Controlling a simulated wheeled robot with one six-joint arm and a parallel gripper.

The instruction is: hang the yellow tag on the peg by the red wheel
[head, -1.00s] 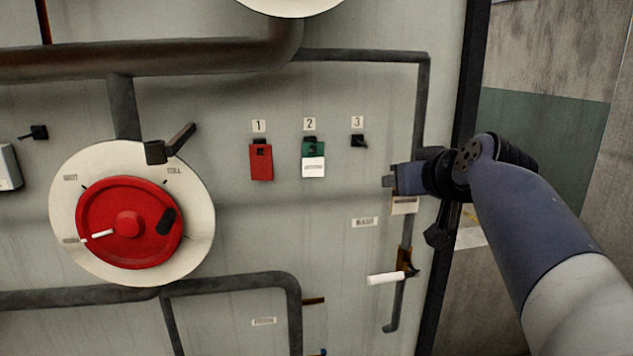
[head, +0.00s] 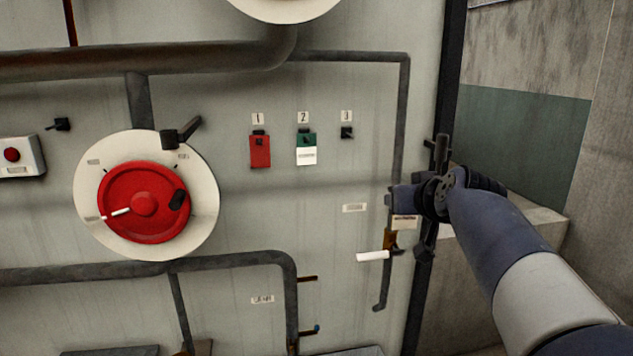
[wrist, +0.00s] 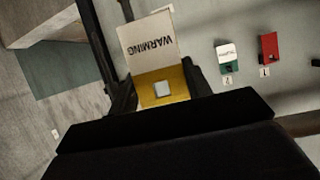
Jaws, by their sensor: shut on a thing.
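The yellow tag shows in the wrist view (wrist: 176,76), with a yellow end, a pale square in it and a cream part reading WARNING. My gripper (wrist: 165,102) is shut on its yellow end. In the head view my gripper (head: 396,198) is at the right side of the panel, and the tag's cream part (head: 404,222) hangs below it. The red wheel (head: 143,203) sits on a round cream plate at the left. A small dark peg (head: 60,124) sticks out up and left of the wheel, with nothing hanging on it.
A red tag (head: 260,152) hangs under label 1 and a green-and-white tag (head: 306,149) under label 2. The peg under label 3 (head: 347,132) is bare. A dark lever (head: 182,133) juts above the wheel. A white-handled lever (head: 373,256) sits below my gripper.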

